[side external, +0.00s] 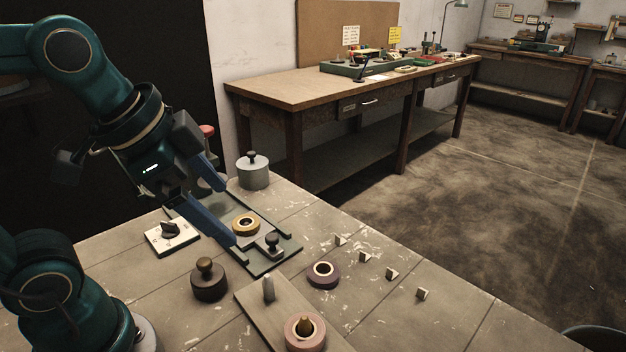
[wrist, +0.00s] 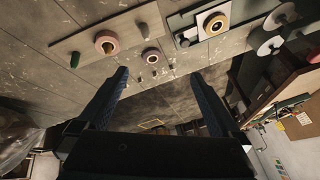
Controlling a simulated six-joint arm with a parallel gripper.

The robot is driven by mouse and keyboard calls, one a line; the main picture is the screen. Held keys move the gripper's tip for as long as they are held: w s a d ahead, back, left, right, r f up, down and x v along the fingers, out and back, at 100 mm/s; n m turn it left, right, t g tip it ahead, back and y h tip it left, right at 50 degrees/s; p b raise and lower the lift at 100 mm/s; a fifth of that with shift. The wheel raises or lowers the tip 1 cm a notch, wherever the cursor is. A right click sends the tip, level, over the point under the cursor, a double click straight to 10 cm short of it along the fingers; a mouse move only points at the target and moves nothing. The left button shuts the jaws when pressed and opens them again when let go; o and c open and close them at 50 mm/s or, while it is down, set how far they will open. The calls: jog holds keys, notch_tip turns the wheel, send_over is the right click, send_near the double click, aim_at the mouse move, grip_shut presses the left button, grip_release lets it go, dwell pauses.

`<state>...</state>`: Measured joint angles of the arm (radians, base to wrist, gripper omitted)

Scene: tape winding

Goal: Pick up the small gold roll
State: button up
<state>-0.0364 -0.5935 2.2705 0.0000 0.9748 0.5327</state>
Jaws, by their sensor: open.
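The small gold roll (side external: 246,231) lies flat on a dark plate (side external: 268,267) on the tiled bench. In the wrist view my gripper (wrist: 160,73) points away from the roll, which lies outside the gap between the fingers.
A dark knob (side external: 272,242) stands on the plate in front of the roll. A purple roll (side external: 323,281), a pink roll (side external: 291,334) on a board, a dark weight (side external: 208,286), a grey lidded pot (side external: 253,176) and several small wedges stand around. The bench's right side is mostly clear.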

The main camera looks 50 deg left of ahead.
jog(key=w+a+m+g, duration=0.1)
jog(key=w+a+m, duration=0.2)
jog(key=w, duration=0.3)
jog(key=m+g, duration=0.2)
jog(key=g, duration=0.3)
send_over(247, 223)
notch_tip(247, 223, down, 11)
jog(key=shift+d+f, duration=0.15)
jog(key=shift+f, duration=2.6)
